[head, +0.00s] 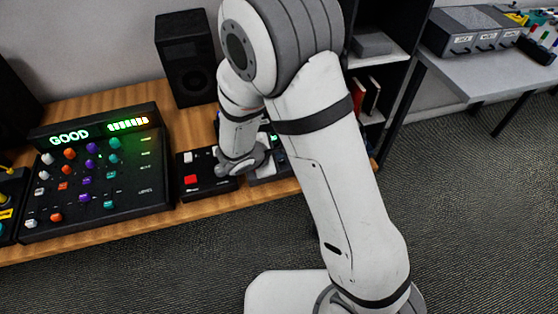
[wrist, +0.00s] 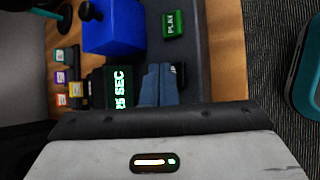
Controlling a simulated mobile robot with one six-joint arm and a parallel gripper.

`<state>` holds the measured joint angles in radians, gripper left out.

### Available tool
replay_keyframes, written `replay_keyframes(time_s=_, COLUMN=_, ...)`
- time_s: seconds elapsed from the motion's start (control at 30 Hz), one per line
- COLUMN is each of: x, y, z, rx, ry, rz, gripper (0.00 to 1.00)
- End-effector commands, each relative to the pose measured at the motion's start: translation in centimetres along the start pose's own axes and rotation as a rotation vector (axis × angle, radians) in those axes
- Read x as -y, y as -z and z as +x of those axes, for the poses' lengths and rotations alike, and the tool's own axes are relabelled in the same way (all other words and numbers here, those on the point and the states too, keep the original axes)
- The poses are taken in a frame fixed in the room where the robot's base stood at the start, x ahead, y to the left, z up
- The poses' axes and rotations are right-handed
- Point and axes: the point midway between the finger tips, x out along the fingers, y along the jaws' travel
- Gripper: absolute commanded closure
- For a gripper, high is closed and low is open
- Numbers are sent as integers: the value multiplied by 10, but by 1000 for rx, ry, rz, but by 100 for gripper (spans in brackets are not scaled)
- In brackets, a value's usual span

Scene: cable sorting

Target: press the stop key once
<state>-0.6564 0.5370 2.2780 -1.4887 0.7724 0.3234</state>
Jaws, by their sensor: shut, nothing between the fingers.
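In the wrist view my gripper (wrist: 159,68) is shut and empty, its blue-grey fingers over a dark device. A green key marked PLAY (wrist: 173,25) lies beyond the fingertips. A dark key with a pale mark (wrist: 181,72) shows just right of the fingers, mostly hidden; I cannot read it or tell whether it is the stop key, nor whether the fingers touch it. A lit display reading "25 SEC" (wrist: 120,88) is left of the fingers, its start partly cut. In the head view my gripper (head: 246,164) is low over the desk, its fingertips unclear.
A big blue knob or block (wrist: 112,27) stands on the device. Small coloured keys (wrist: 61,76) lie left. In the head view, a console showing GOOD (head: 100,182), a small black box with a red button (head: 190,180) and a speaker (head: 186,60) share the wooden desk.

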Motion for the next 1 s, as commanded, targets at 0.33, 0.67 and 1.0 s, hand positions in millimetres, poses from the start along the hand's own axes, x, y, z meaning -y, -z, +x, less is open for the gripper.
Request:
replay_keyframes(time_s=0.33, x=0, y=0, z=0, rx=0, ry=0, rz=0, gripper=100)
replay_keyframes(time_s=0.67, x=2, y=2, z=3, rx=0, ry=-1, rz=0, gripper=100)
replay_keyframes(time_s=1.0, x=4, y=4, z=6, rx=0, ry=-1, rz=0, gripper=100)
